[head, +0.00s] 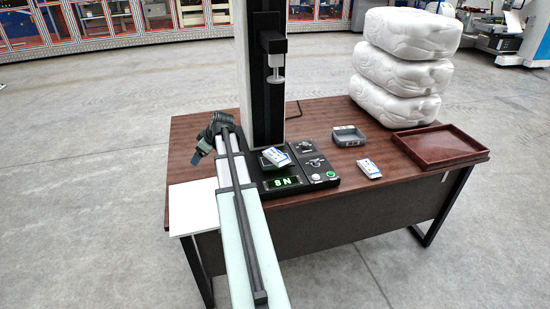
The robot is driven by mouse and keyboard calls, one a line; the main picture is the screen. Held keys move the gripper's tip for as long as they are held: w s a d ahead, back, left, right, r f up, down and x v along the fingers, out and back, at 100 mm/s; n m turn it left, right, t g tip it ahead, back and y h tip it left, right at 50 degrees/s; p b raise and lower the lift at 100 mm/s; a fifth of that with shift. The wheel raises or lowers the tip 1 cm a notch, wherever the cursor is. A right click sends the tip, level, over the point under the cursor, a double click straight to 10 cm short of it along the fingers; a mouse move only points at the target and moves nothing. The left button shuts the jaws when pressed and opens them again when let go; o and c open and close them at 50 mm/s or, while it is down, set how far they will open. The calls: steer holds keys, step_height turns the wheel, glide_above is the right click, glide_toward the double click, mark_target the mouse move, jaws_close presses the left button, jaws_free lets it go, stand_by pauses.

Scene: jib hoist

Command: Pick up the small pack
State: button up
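One small white and blue pack (369,169) lies on the brown table, right of the control panel. Another small white and blue pack (276,157) rests on the dark base of the upright machine. I cannot tell from the picture which one the task means. My gripper (197,158) is over the table's left part, left of the machine and apart from both packs. Its fingers point down to the left and are too small to tell open or shut.
The machine's tall column (262,90) and press head (275,65) rise beside my arm. A white sheet (195,208) lies at the front left.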

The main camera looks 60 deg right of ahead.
steer(key=s+d+r+m+g+h, duration=0.1)
steer(key=s+d+r+m, duration=0.15)
steer(key=s+d, duration=0.35)
steer(key=s+d+r+m+g, duration=0.1)
steer(key=s+d+r, duration=0.25)
steer(key=s, duration=0.55)
steer(key=m+g, duration=0.1)
steer(key=m, duration=0.2)
glide_toward(276, 155)
steer(key=x, duration=0.3)
steer(key=shift+s+d+f, duration=0.1)
steer(key=shift+s+d, duration=0.05)
steer(key=shift+d, duration=0.05)
steer(key=shift+x, duration=3.1)
steer(key=c, duration=1.2)
